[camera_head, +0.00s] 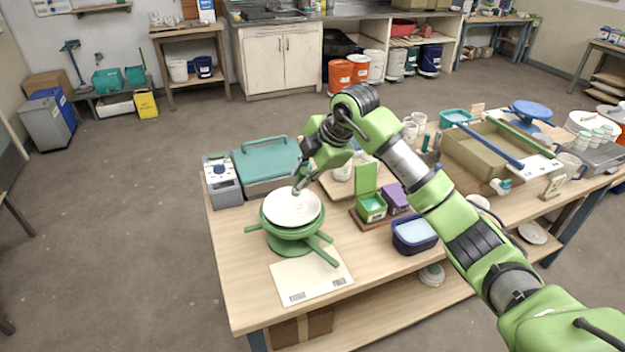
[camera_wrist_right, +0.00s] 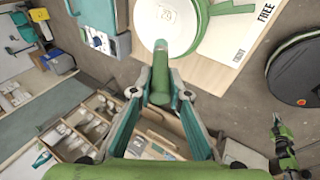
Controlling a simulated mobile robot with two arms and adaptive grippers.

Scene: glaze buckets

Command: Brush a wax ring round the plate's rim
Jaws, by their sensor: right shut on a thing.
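A white plate (camera_head: 292,207) lies on a green banding wheel (camera_head: 290,243) near the table's left end. Part of the plate shows at the top of the wrist view (camera_wrist_right: 166,25). My right gripper (camera_head: 299,184) is over the plate's far side, shut on a green brush handle (camera_wrist_right: 160,85) whose lower end points at the plate. I cannot tell whether its tip touches the plate. No wax ring can be made out. An open green box (camera_head: 372,207) stands right of the wheel. A small green and black part, possibly my left gripper (camera_wrist_right: 277,122), shows in the wrist view; its jaws are unclear.
A teal case (camera_head: 267,163) and a grey device (camera_head: 221,182) stand behind the wheel. A printed board (camera_head: 311,277) lies in front. A blue tub (camera_head: 414,236) and purple block (camera_head: 394,196) are to the right. A large tan tray (camera_head: 480,155) stands farther right.

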